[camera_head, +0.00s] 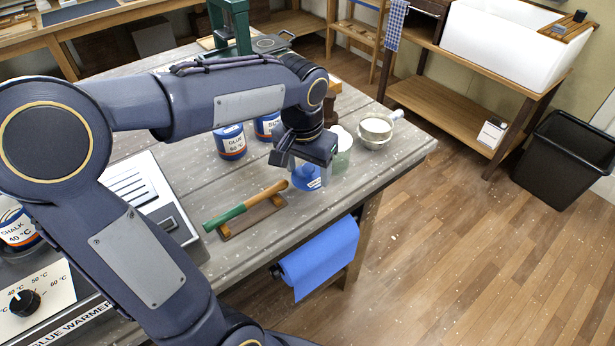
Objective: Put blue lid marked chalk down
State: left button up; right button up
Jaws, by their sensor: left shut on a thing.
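The blue lid (306,179) is under my left gripper (307,160), near the right part of the grey workbench (185,82). My left gripper points down and is shut on the lid; its fingers hide part of it. I cannot tell whether the lid touches the bench top. Marking on the lid is too small to read. A tin labelled chalk (20,230) sits in the glue warmer at the far left, partly cut off by the frame. My right gripper is not in view.
Tins labelled glue (231,145) and another (267,127) stand behind the gripper. A green-handled tool (240,208) lies in front left.

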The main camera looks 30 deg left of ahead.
aim_at(307, 173)
pick_arm(q)
jog(key=shift+w+f, duration=0.1)
jog(key=shift+f, duration=1.5)
jog(key=shift+f, duration=0.15)
jog(key=o, duration=0.9)
jog(key=shift+o, duration=0.2)
